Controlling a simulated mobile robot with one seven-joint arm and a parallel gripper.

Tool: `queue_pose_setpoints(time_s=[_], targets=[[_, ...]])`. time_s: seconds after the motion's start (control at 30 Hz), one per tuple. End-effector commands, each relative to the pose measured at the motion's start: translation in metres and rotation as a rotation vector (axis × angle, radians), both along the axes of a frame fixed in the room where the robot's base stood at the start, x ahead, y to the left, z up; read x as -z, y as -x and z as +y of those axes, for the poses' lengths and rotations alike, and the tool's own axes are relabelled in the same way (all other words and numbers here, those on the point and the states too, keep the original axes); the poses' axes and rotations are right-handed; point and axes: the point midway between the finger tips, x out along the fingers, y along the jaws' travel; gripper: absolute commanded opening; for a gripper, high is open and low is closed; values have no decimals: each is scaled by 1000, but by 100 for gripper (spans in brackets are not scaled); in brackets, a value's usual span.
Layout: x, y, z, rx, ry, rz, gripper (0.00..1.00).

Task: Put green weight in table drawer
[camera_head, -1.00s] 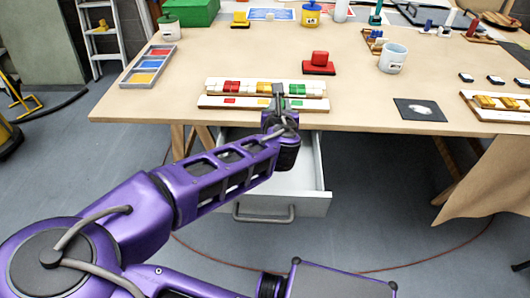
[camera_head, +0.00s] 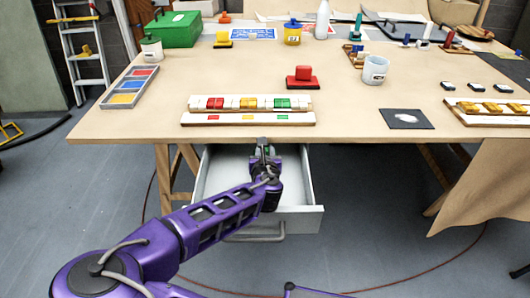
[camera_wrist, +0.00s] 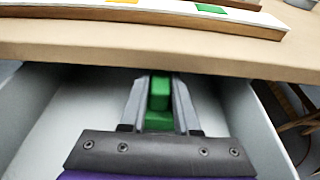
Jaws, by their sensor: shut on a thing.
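My gripper (camera_wrist: 159,95) is shut on a green weight (camera_wrist: 160,92), whose upper part shows between the fingers in the wrist view. In the head view my gripper (camera_head: 262,150) is at the open table drawer (camera_head: 300,212), just in front of the table edge. The drawer is pulled out and looks empty in the visible part; its light floor also shows in the wrist view (camera_wrist: 65,115). I cannot tell whether the weight touches the drawer floor. In the head view the weight is mostly hidden by my gripper.
The table (camera_head: 360,110) overhangs the drawer's back. A rack of coloured blocks (camera_head: 250,104) stands near its front edge, with a red weight (camera_head: 303,76) behind it. A white cup (camera_head: 375,71) and a dark mat (camera_head: 407,119) are to the right.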

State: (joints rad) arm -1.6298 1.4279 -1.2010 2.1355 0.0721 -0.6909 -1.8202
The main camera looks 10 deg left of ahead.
Motion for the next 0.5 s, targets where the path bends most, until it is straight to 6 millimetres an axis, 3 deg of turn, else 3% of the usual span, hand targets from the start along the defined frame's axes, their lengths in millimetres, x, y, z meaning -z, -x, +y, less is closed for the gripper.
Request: queue_pose_setpoints(time_s=[0.1,0.5], targets=[[10,-4,1,1,1,-1,0],[14,-4,1,1,1,-2,0]])
